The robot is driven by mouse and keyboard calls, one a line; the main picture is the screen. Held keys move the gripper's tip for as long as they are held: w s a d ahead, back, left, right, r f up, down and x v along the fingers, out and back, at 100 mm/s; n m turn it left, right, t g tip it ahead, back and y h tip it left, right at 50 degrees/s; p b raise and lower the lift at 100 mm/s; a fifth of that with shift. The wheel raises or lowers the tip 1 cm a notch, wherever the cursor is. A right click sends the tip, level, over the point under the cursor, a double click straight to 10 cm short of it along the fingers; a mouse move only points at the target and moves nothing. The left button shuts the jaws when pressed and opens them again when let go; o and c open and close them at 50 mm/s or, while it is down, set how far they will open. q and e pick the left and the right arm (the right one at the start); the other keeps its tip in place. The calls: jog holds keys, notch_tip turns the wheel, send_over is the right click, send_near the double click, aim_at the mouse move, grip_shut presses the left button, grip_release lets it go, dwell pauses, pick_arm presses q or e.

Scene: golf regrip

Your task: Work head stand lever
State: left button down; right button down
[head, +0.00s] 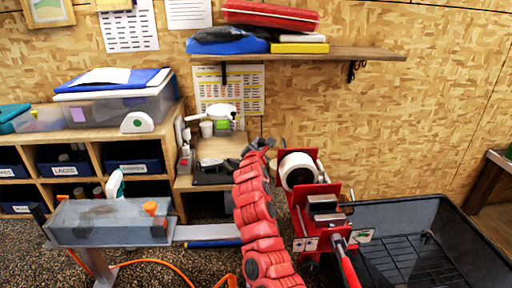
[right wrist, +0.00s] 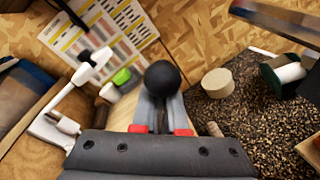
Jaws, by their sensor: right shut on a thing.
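My right gripper (head: 262,148) is at the end of the red arm in the middle of the head view, just left of a red stand (head: 290,215) that carries a white roll (head: 299,170). In the right wrist view, my right gripper (right wrist: 160,125) is shut on a round black knob (right wrist: 162,78) at its fingertips. The lever's shaft below the knob is mostly hidden by the fingers. The red stand also has metal blocks and a red handle (head: 349,268) that slants toward the bottom. My left gripper is not in view.
A black bin (head: 440,215) stands right of the red stand. A grey tray (head: 110,222) stands at the left, with an orange hose on the floor below. A wooden shelf unit (head: 95,145) with bins is behind it. A wall shelf (head: 370,54) hangs above.

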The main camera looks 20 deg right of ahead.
jog(key=shift+d+f, duration=0.1)
dwell(0.4)
jog(key=c, duration=0.9)
grip_release()
jog(key=shift+c, duration=0.2)
jog(key=b+v, duration=0.5)
jog(key=v, duration=1.2)
jog(key=shift+b, duration=0.35)
jog(key=shift+s, duration=0.15)
